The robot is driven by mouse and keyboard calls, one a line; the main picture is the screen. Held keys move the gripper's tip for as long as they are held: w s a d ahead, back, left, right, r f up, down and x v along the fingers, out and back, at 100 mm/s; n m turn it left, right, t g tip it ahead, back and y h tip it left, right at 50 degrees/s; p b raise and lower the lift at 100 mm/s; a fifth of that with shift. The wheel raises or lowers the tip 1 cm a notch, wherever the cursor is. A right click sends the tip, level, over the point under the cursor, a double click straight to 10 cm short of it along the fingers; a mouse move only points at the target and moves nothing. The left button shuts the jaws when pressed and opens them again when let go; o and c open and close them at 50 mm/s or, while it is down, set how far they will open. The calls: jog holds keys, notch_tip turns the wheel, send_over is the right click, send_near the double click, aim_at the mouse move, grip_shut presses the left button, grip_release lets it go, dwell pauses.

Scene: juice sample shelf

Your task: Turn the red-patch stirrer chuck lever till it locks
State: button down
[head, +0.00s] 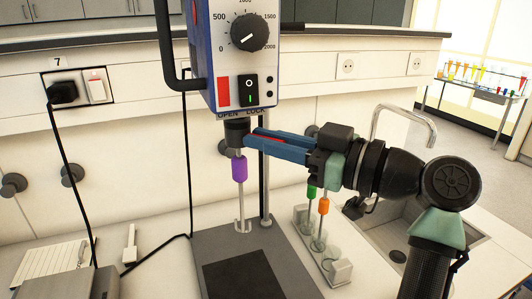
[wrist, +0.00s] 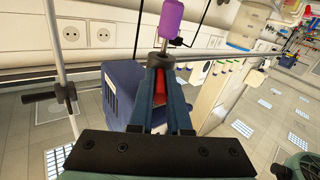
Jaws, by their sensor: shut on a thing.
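The blue stirrer (head: 247,75) has a red patch (head: 223,91) on its front, a dial, a switch and an OPEN / LOCK label along its lower edge. Below it is the black chuck (head: 237,131), with a purple-sleeved stirring rod (head: 239,169) hanging upright under it. My gripper (head: 252,143) reaches in from the right, its blue fingers shut on the red chuck lever (wrist: 160,88). The lever is mostly hidden between the fingers. It points right from the chuck, towards the LOCK side. The purple sleeve also shows in the wrist view (wrist: 173,18).
A rack (head: 338,271) with green and orange stirring rods stands right of the grey stirrer base (head: 222,244). A sink (head: 390,232) with a tap lies farther right. A notepad (head: 50,270) and black cables are on the left. The stirrer's upright post stands behind the rod.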

jog(key=shift+w+f+n+g, duration=0.1)
jog(key=shift+w+n+g, duration=0.05)
jog(key=shift+n+g, duration=0.25)
jog(key=c, duration=0.9)
grip_release()
jog(key=shift+o, duration=0.2)
jog(key=shift+d, duration=0.1)
jog(key=b+v, duration=0.3)
jog(key=v, duration=1)
jog(key=shift+f, duration=0.15)
jog(key=shift+w, duration=0.1)
